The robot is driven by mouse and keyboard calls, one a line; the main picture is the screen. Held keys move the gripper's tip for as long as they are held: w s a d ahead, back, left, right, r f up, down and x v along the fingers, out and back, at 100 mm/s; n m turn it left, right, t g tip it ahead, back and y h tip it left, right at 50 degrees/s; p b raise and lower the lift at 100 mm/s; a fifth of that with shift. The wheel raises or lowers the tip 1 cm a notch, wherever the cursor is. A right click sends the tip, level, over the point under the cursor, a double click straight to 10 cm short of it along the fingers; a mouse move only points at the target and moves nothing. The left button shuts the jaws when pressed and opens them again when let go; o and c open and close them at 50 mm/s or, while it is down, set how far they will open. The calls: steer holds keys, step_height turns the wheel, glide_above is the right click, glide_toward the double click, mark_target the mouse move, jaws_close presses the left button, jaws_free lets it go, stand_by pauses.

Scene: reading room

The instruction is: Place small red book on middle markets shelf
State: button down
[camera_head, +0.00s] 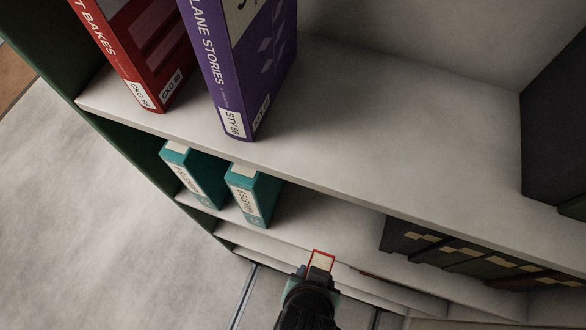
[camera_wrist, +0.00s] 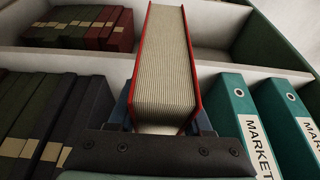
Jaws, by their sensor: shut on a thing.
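The small red book (camera_wrist: 166,62) is held upright in my gripper (camera_wrist: 165,125), its pale page edge toward the wrist camera and red covers on both sides. In the head view the red book (camera_head: 320,261) shows small at the end of my gripper (camera_head: 312,280), near the front of the lower shelves. The markets shelf (camera_head: 315,219) holds two teal binders, one (camera_head: 252,194) to the right of the other (camera_head: 190,174). In the wrist view the teal binders (camera_wrist: 244,112), lettered "MARKET", stand right of the book. My gripper is shut on the book.
Dark volumes (camera_head: 440,245) stand on the right of the same shelf; they fill the left of the wrist view (camera_wrist: 38,115). The upper shelf (camera_head: 330,150) overhangs, with a red book (camera_head: 135,50) and a purple book (camera_head: 240,70). Bare shelf lies between binders and dark volumes.

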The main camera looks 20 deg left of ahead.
steer(key=shift+r, duration=0.55)
steer(key=shift+w+r, duration=0.1)
steer(key=shift+w, duration=0.4)
steer(key=w+f+p, duration=0.1)
steer(key=w+p, duration=0.3)
steer(key=w, duration=1.3)
steer(key=shift+f, duration=0.35)
steer(key=shift+f, duration=0.1)
steer(key=shift+f, duration=0.4)
steer(key=shift+f, duration=0.1)
